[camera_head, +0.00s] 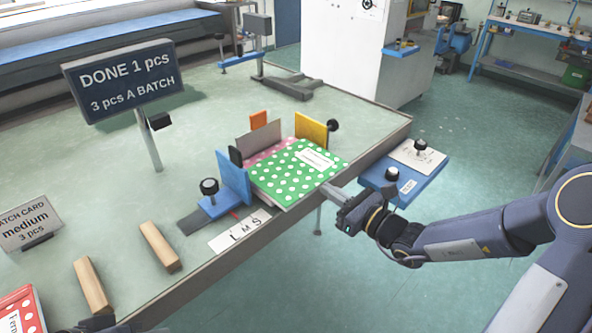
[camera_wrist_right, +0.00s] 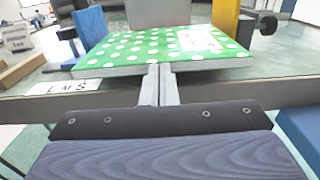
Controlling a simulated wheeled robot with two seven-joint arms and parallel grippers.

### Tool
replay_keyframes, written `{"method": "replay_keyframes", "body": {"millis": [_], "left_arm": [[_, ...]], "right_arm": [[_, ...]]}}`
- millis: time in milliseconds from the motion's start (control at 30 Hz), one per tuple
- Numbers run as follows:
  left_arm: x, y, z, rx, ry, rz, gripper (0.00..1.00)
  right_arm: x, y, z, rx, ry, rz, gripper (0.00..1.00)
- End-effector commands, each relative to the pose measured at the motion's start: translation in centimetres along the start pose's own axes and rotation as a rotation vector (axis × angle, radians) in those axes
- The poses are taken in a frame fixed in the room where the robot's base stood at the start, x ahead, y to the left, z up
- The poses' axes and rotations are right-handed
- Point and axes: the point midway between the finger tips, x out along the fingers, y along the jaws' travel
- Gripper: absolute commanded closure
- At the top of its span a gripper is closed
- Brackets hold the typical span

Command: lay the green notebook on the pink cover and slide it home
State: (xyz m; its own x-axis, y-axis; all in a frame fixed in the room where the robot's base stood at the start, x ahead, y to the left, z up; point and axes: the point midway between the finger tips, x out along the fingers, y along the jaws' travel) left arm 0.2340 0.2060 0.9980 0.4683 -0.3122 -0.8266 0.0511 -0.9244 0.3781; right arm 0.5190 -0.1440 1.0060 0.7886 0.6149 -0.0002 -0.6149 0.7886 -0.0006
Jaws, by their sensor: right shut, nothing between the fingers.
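The green notebook (camera_head: 290,178) with white dots and a white label lies flat in the fixture at the table's front edge. The pink cover (camera_head: 268,152) shows only as a strip behind it; the rest is hidden under the notebook. My right gripper (camera_head: 328,188) is shut and empty, its fingertips at the notebook's front edge. In the right wrist view the shut fingers (camera_wrist_right: 160,70) point at the notebook's near edge (camera_wrist_right: 150,68); I cannot tell whether they touch. Of my left arm, only a dark part may show at the bottom left; its gripper is not visible.
A blue stop (camera_head: 234,178), a grey plate (camera_head: 258,143) and a yellow stop (camera_head: 311,129) surround the notebook. A size strip (camera_head: 240,231) lies left. Two wooden blocks (camera_head: 160,246), a batch card (camera_head: 28,223) and a red dotted notebook (camera_head: 18,312) are further left.

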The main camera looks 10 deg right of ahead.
Motion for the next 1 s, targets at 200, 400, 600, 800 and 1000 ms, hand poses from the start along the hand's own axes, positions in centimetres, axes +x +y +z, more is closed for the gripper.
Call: {"method": "replay_keyframes", "body": {"millis": [200, 400, 600, 800, 1000], "left_arm": [[0.2, -0.1, 0.1, 0.0, 0.0, 0.0, 0.64], [0.3, -0.1, 0.1, 0.0, 0.0, 0.0, 0.64], [0.4, -0.2, 0.2, 0.0, 0.0, 0.0, 0.64], [0.5, -0.2, 0.2, 0.0, 0.0, 0.0, 0.64], [0.6, -0.3, 0.3, 0.0, 0.0, 0.0, 0.64]], "right_arm": [[0.6, 0.0, 0.0, 0.0, 0.0, 0.001, 1.0], [1.1, 0.0, 0.0, -0.001, -0.001, 0.0, 1.0], [1.6, 0.1, 0.0, -0.001, -0.001, 0.001, 1.0], [2.1, 0.1, 0.0, 0.0, -0.001, 0.001, 1.0], [2.6, 0.0, 0.0, 0.0, -0.001, 0.0, 1.0]]}}
